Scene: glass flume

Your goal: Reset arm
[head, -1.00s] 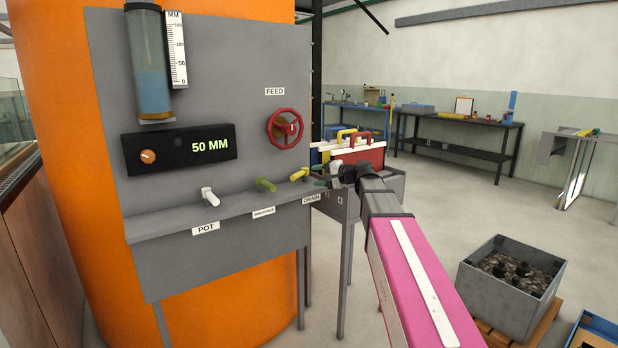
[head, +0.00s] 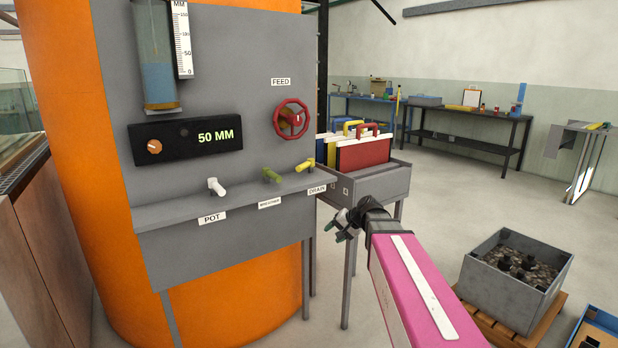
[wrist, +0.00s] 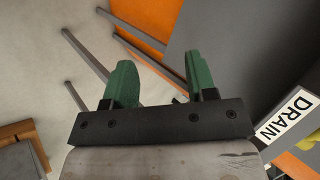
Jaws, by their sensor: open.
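My gripper (wrist: 160,85) has green fingers standing apart, with nothing between them in the wrist view. In the head view my gripper (head: 345,228) is at the end of my pink arm, to the right of and below the control panel's ledge, in front of the grey rack. The yellow drain handle (head: 306,165) and its DRAIN label (head: 317,189) are up and to the left of it. The DRAIN label also shows at the right edge of the wrist view (wrist: 287,116).
A rack (head: 385,184) of coloured boards stands behind. A grey crate (head: 500,285) is at right.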

